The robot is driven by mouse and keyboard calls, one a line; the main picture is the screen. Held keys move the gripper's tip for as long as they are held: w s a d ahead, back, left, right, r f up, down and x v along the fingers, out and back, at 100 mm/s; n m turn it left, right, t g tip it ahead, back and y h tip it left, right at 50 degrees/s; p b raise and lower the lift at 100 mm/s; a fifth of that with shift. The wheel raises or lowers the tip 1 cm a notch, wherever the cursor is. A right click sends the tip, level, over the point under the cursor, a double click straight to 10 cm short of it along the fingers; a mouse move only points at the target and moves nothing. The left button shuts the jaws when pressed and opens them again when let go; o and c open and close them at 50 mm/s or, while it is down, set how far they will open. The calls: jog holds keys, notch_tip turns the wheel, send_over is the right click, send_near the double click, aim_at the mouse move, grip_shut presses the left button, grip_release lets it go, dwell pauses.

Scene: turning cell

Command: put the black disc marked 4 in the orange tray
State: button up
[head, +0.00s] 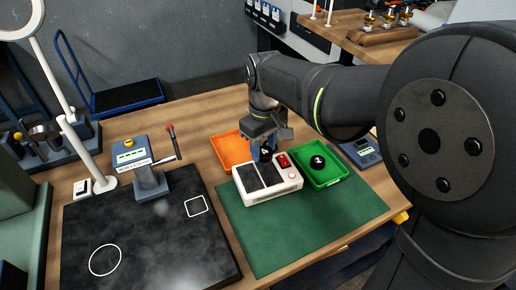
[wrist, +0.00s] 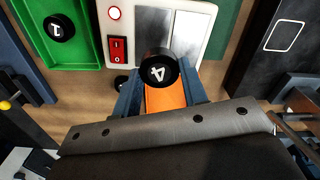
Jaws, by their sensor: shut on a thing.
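The black disc marked 4 (wrist: 158,69) is held between the blue fingers of my gripper (wrist: 160,95) in the wrist view. In the head view my gripper (head: 263,150) is above the back edge of the white box, with the disc (head: 266,155) between its fingers. The orange tray (head: 229,149) is just behind and left of my gripper in the head view. Part of its orange surface (wrist: 166,98) shows below the disc in the wrist view. My gripper and the white box hide part of the tray.
The white box (head: 268,194) with two grey plates and a red switch (head: 283,161) stands in front of the tray. A green tray (head: 325,176) on the right holds a black disc marked 1 (head: 317,162). A lever device (head: 147,175) stands left.

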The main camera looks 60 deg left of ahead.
jog(key=w+a+m, duration=0.5)
jog(key=w, duration=0.1)
send_over(238, 157)
notch_tip(238, 157, down, 6)
jog(key=shift+w+d, duration=0.1)
jog(key=shift+d, duration=0.05)
jog(key=shift+f, duration=2)
jog(key=shift+f, duration=0.2)
jog(key=o, duration=1.1)
